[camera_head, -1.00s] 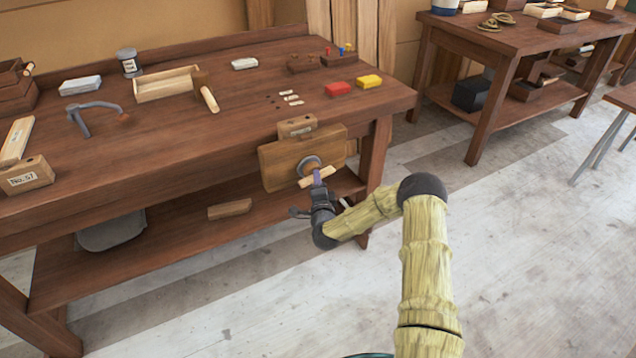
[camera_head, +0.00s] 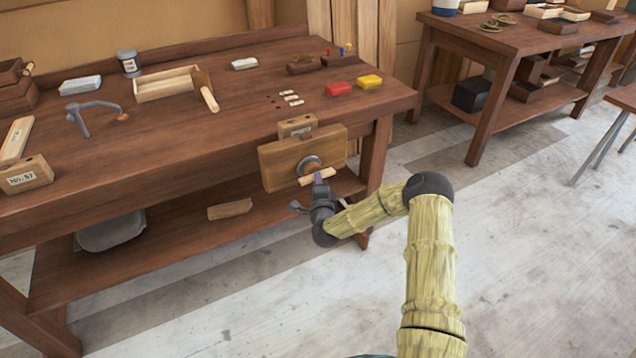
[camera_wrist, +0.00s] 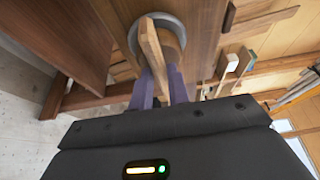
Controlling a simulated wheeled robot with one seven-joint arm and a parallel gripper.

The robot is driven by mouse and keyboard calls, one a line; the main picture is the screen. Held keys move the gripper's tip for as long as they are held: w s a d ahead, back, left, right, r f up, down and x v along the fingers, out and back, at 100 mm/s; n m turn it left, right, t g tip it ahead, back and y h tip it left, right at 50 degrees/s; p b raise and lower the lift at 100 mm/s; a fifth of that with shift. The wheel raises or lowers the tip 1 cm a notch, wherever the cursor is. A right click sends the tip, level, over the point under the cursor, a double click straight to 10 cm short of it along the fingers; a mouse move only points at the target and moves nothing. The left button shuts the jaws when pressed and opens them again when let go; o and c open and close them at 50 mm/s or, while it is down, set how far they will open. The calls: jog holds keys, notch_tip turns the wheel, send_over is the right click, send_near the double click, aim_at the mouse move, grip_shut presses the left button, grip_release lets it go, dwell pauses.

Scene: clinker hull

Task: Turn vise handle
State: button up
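The wooden vise (camera_head: 290,160) is on the front of the workbench. Its wooden handle bar (camera_head: 309,179) crosses a grey round collar (camera_head: 307,164) and is slightly tilted in the head view. In the wrist view, the handle bar (camera_wrist: 152,48) runs from the grey collar ring (camera_wrist: 134,38) toward me. My gripper (camera_head: 319,178) is at the handle in front of the vise. In the wrist view, my gripper's (camera_wrist: 160,75) two purple fingers stand apart, one on each side of the bar's near end. I cannot tell whether they press on it.
A wood piece (camera_head: 230,209) lies on the lower shelf.

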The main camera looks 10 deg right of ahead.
jog(key=shift+o, duration=1.3)
jog(key=shift+s, duration=0.1)
jog(key=s+a, duration=0.1)
jog(key=s, duration=1.6)
jog(key=shift+a+b, duration=0.15)
jog(key=shift+b, duration=0.25)
